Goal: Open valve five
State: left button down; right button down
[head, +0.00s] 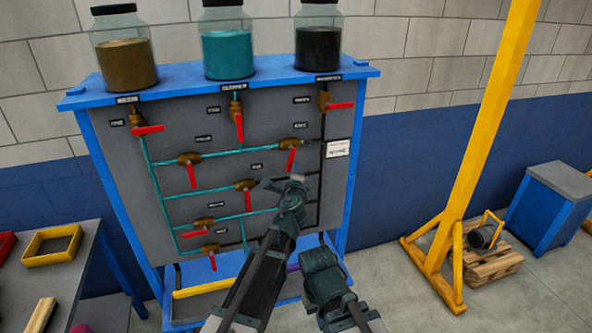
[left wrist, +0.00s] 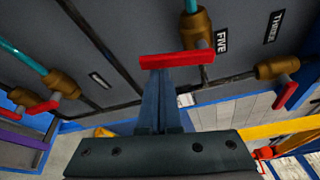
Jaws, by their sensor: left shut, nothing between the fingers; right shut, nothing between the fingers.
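Valve five (head: 291,144) is a brass valve on the panel's upper cyan pipe, right of centre, with a red handle (head: 291,160) hanging down across the pipe. In the left wrist view the red handle (left wrist: 177,60) lies beside the label "FIVE" (left wrist: 221,40), square to the pipe. My left gripper (head: 284,182) is shut and empty, just below the handle in the head view. In the left wrist view its fingertips (left wrist: 158,75) overlap the handle's free end; I cannot tell whether they touch. My right gripper (head: 358,316) is shut and empty, low in front of the panel.
Other red-handled valves surround it: valve three (head: 324,102) above right, and another (head: 245,185) below left. Three jars stand on the blue frame's top (head: 175,88). A table (head: 60,270) stands left, a yellow post (head: 470,150) right. Floor between panel and post is clear.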

pick_arm(q)
jog(key=shift+s+a+r+m+p, duration=0.1)
jog(key=shift+a+m+p, duration=0.25)
jog(key=shift+m, duration=0.15)
jog(key=shift+s+a+r+m+g+y+p, duration=0.1)
jog(key=shift+a+r+m+g+y+p, duration=0.15)
jog(key=shift+m+p, duration=0.3)
jog(key=shift+s+a+r+m+g+y+p, duration=0.15)
jog(key=shift+a+m+g+p, duration=0.2)
jog(key=shift+m+p, duration=0.2)
jog(key=a+r+m+y+p, duration=0.1)
jog(key=m+p, duration=0.1)
jog(key=a+r+m+g+y+p, duration=0.1)
jog(key=m+p, duration=0.1)
jog(key=s+a+r+m+g+y+p, duration=0.1)
jog(key=m+p, duration=0.1)
jog(key=m, duration=0.1)
jog(key=shift+a, duration=0.1)
jog(key=shift+r, duration=0.1)
dwell(0.5)
jog(key=shift+w+d, duration=0.25)
jog(key=shift+d, duration=0.5)
